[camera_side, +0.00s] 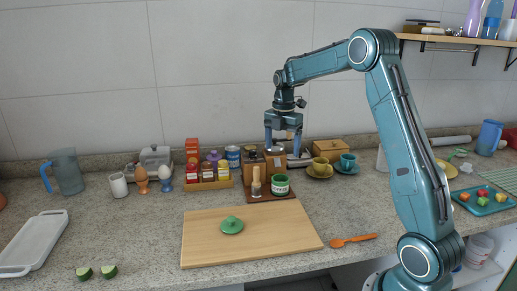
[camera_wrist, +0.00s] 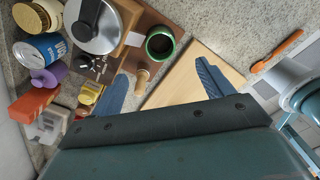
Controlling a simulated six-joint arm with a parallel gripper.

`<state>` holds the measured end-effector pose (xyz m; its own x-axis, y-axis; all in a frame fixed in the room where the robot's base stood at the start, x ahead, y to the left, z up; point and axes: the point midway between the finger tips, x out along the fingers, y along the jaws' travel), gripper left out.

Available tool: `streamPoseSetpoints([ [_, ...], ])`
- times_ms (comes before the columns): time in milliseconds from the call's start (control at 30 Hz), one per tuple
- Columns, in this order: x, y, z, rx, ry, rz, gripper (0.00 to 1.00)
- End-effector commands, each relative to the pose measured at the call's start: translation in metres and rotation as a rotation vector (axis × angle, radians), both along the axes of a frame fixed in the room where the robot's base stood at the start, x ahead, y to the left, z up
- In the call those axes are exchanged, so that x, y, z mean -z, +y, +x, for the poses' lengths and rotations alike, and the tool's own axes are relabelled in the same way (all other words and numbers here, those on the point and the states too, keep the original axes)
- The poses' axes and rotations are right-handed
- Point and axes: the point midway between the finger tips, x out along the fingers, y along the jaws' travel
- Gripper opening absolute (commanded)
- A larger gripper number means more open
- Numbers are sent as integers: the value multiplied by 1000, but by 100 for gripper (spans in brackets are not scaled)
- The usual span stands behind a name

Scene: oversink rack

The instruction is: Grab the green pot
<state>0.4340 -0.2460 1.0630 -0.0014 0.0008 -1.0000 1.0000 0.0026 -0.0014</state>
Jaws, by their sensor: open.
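The green pot (camera_side: 280,185) is a small round green container with a pale label, open at the top. It stands upright on a dark wooden stand beside a brush with a wooden handle. In the wrist view the green pot (camera_wrist: 161,43) shows its dark inside, just beyond the fingertips and roughly between them. My gripper (camera_side: 283,147) points down, open, above and behind the pot, apart from it. In the wrist view my gripper (camera_wrist: 163,78) shows two spread blue fingers with nothing held.
A coffee grinder (camera_wrist: 97,25) stands close by the pot. A brush (camera_side: 256,182) is at its left. A cutting board (camera_side: 215,250) with a green lid (camera_side: 232,225) lies in front. Yellow cup (camera_side: 321,167) and teal cup (camera_side: 348,161) stand right. Spice jars (camera_side: 208,172) stand left.

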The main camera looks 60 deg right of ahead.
Motion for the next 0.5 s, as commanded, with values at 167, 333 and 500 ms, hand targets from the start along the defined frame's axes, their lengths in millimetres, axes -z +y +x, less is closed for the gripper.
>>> streamPoseSetpoints([
  [167, 4, 0, 0, 1, 0, 0, 79],
  [333, 19, 1, 0, 2, 1, 1, 79],
  [500, 44, 1, -1, 2, 2, 1, 79],
])
